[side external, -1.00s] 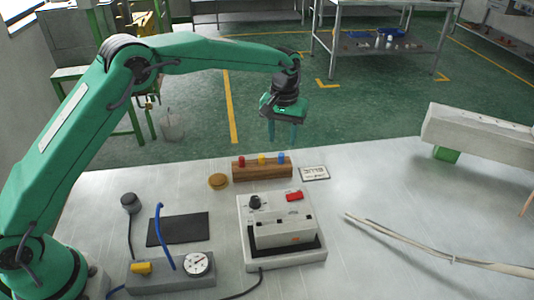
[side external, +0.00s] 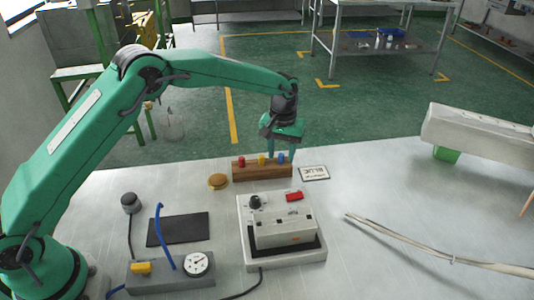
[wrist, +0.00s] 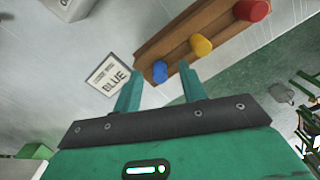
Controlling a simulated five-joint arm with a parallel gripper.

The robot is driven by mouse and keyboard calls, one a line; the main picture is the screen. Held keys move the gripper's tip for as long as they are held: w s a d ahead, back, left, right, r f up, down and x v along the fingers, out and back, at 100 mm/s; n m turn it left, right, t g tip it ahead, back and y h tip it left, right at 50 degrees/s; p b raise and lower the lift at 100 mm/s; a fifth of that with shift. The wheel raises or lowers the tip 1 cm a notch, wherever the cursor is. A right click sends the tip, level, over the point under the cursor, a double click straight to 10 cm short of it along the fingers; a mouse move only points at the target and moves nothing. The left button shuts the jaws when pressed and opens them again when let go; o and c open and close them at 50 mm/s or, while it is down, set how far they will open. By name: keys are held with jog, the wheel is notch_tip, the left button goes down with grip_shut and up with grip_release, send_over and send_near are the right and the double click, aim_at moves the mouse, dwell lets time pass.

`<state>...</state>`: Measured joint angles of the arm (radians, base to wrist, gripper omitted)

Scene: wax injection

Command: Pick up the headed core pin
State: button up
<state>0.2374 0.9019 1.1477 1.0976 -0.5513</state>
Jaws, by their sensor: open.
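A wooden block (side external: 262,172) stands on the table and holds three pins with coloured heads in a row: red (side external: 241,161), yellow (side external: 262,159) and blue (side external: 281,158). A small card (side external: 314,173) lies to the right of the block, and in the wrist view the card (wrist: 108,77) reads "BLUE". My gripper (side external: 281,151) is open and empty, pointing down over the block's right end. In the wrist view the blue head (wrist: 159,73) shows between my fingertips (wrist: 160,84), clear of both fingers. The pin shafts are hidden in the block.
A white machine (side external: 283,238) with a knob and red switch stands in front of the block. A round tan disc (side external: 217,181) lies left of it. A dark mat (side external: 178,229) and a gauge box (side external: 172,275) are further left. Thin pale rods (side external: 430,254) lie at right.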

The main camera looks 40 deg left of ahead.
aim_at(282, 156)
dwell(0.4)
grip_shut()
jog(key=shift+r, duration=0.1)
jog(key=shift+r, duration=0.7)
jog(key=r, duration=0.3)
jog(key=shift+s+d, duration=0.2)
jog(key=shift+d, duration=0.05)
jog(key=s+d+r, duration=0.6)
jog(key=s+d, duration=0.1)
jog(key=shift+s+d+r, duration=0.25)
jog(key=shift+s+d, duration=0.15)
